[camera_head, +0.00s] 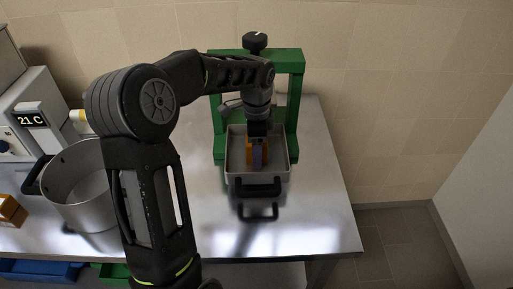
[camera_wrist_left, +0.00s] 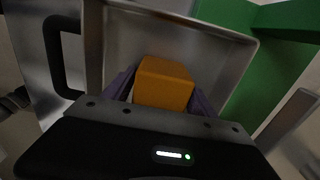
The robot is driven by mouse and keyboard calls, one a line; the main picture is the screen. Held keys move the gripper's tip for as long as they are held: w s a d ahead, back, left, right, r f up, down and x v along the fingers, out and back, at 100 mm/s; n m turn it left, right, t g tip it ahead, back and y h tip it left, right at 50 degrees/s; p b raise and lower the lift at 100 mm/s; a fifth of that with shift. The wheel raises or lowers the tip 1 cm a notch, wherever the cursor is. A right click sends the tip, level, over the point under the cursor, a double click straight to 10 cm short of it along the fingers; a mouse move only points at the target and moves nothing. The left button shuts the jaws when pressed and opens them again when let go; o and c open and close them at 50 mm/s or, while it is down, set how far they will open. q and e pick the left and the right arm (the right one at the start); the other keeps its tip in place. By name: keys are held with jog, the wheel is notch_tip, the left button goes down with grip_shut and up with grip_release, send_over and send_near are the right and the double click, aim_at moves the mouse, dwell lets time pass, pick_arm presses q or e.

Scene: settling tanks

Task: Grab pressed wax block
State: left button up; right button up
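The pressed wax block is an orange block (camera_head: 249,154) inside a grey metal tray (camera_head: 232,161) under a green frame. In the left wrist view the orange block (camera_wrist_left: 165,83) stands between the two purplish fingers of my left gripper (camera_wrist_left: 163,92). One finger is close along each side of it. In the head view my left gripper (camera_head: 258,153) points down into the tray, and a finger covers part of the block. I cannot tell whether both fingers press on it. The block's lower part is hidden. My right gripper is in neither view.
The green press frame (camera_head: 293,95) with a black knob (camera_head: 255,42) stands around the tray's back and sides. The tray has a black front handle (camera_head: 254,187). A metal pot (camera_head: 75,197) stands left, near a white device (camera_head: 46,100). The table's right side is clear.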

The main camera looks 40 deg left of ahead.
pick_arm(q)
jog(key=c, duration=1.3)
jog(key=shift+c, duration=0.2)
jog(key=shift+r, duration=0.1)
notch_tip(320, 180, up, 10)
jog(key=shift+f+b, duration=0.1)
jog(key=shift+b, duration=0.45)
